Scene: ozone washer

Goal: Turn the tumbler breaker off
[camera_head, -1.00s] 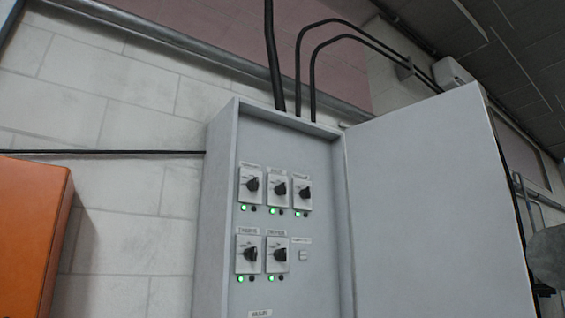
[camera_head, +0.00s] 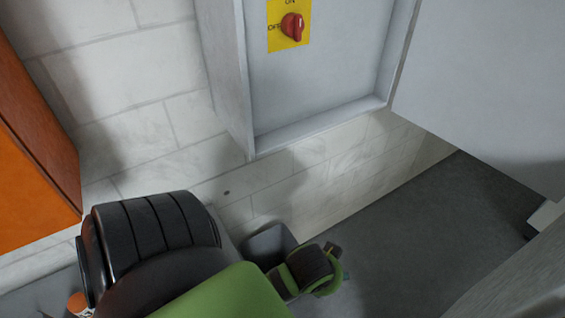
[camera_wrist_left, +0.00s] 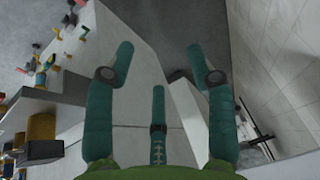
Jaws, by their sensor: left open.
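The tumbler breaker is a red rotary knob (camera_head: 292,27) on a yellow plate (camera_head: 276,41), at the top of the head view. The plate carries the words ON above and OFF at the left. I cannot tell for sure which mark the knob points to. My left gripper (camera_wrist_left: 160,60) shows in the left wrist view with its teal fingers spread and nothing between them. It is well away from the knob, which is not in that view. In the head view my green and black left arm is low in the picture; its fingers cannot be made out. My right gripper is not in view.
The breaker is inside an open grey cabinet (camera_head: 320,85) with a raised lower edge. Its door (camera_head: 485,80) swings out to the right. An orange box (camera_head: 35,150) is on the left.

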